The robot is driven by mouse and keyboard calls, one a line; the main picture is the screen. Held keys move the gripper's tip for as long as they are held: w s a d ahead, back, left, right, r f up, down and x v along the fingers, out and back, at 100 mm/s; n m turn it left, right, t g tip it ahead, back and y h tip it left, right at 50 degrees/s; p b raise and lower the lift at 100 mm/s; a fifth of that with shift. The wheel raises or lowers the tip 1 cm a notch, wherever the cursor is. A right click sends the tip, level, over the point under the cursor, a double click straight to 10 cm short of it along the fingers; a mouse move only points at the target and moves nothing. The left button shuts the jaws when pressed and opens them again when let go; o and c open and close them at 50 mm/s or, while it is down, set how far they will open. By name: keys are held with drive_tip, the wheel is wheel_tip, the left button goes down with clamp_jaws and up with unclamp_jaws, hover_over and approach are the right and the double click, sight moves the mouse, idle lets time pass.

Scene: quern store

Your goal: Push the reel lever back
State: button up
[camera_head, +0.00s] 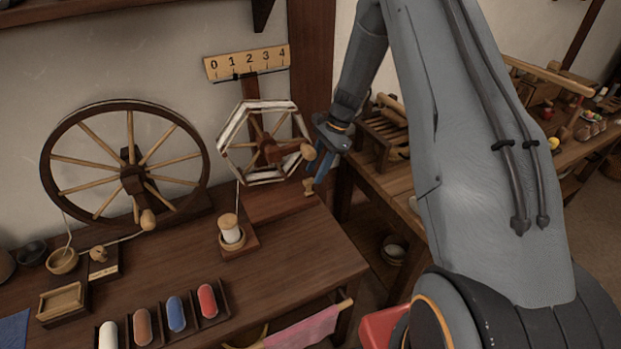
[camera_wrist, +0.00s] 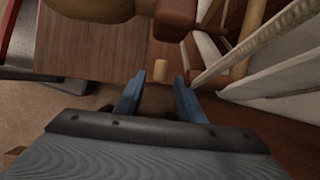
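The reel (camera_head: 228,130) is a pale octagonal frame with wooden spokes at the right end of the dark table. Its crank ends in a round wooden knob (camera_head: 308,151), and this knob also shows at the top of the wrist view (camera_wrist: 95,8). A small wooden peg (camera_head: 309,187), probably the reel lever, stands low beside the reel at the table's right end. My gripper (camera_head: 317,174) is just above and right of the peg, with blue fingers apart and empty. In the wrist view the peg (camera_wrist: 159,69) appears between the fingertips (camera_wrist: 160,82); I cannot tell whether they touch.
A numbered scale board (camera_head: 247,62) hangs behind the reel. A spinning wheel (camera_head: 47,150) stands at left, and a bobbin (camera_head: 230,226) stands before the reel. A rack of coloured spools (camera_head: 222,301) lies in front. A second table (camera_head: 368,170) stands close on the right.

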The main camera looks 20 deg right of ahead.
sight(310, 181)
drive_tip(key=shift+p+x, duration=0.5)
drive_tip(key=shift+x, duration=1.9)
clamp_jaws()
